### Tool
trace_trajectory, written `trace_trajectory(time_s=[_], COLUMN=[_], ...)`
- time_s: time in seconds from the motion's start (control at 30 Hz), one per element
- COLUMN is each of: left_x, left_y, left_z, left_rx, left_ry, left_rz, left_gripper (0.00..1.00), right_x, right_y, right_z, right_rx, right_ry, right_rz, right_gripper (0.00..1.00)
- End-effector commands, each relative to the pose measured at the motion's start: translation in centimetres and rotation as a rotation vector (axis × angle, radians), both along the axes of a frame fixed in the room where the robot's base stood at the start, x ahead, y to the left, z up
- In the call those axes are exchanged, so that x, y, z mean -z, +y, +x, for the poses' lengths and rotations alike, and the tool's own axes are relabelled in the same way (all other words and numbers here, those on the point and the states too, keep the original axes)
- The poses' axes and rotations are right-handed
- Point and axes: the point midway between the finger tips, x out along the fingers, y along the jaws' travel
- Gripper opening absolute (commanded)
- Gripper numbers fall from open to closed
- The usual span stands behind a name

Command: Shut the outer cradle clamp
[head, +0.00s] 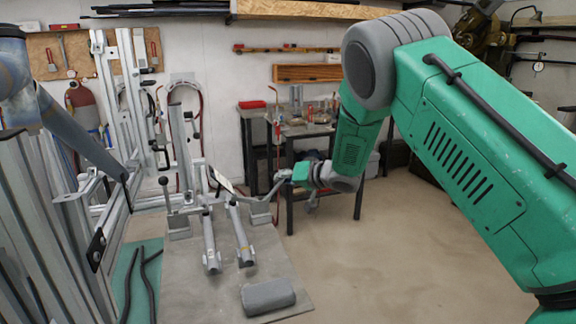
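A grey base plate (190,283) carries two tubular cradle arms, a left one (209,242) and a right one (240,235). A clamp block with an upright black-knobbed lever (165,190) stands at the left one. Another clamp block (260,214) stands at the right one, its lever (272,192) leaning up to the right. I cannot tell for sure which clamp is the outer one. My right gripper (284,177) is small in view, at the upper end of the right lever; contact and finger opening are too small to tell. My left gripper is not in view.
An aluminium frame jig (118,110) rises at the left, with a blue-grey jointed arm (80,145) in front of it. A dark grey pad (268,296) lies on the plate's front. A metal workbench (305,130) stands behind. The floor at right (390,260) is clear.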

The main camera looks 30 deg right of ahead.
Motion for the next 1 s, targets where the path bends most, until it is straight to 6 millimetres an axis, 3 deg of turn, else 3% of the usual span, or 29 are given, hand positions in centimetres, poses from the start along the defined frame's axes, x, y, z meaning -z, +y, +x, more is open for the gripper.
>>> trace_trajectory(time_s=[0.03, 0.1, 0.33, 0.7, 1.0], left_x=[-1.7, -2.7, -5.0, -5.8, -5.9], left_y=[0.0, 0.0, 0.0, 0.0, 0.0], left_z=[0.0, 0.0, 0.0, 0.0, 0.0], left_rx=[0.000, 0.000, 0.000, 0.000, 0.000], left_ry=[0.000, 0.000, 0.000, 0.000, 0.000], left_rz=[0.000, 0.000, 0.000, 0.000, 0.000], left_gripper=[0.00, 0.00, 0.00, 0.00, 0.00], right_x=[0.1, -0.1, -0.5, -0.3, -0.2], right_y=[1.3, 1.6, 2.9, 4.4, 4.8], right_z=[-0.3, -0.3, 0.1, 0.4, 0.5], right_rx=[-0.018, -0.019, -0.019, -0.016, -0.013], right_ry=[0.032, 0.047, 0.096, 0.158, 0.181], right_rz=[-0.039, -0.105, -0.311, -0.560, -0.647], right_gripper=[0.00, 0.00, 0.00, 0.00, 0.00])
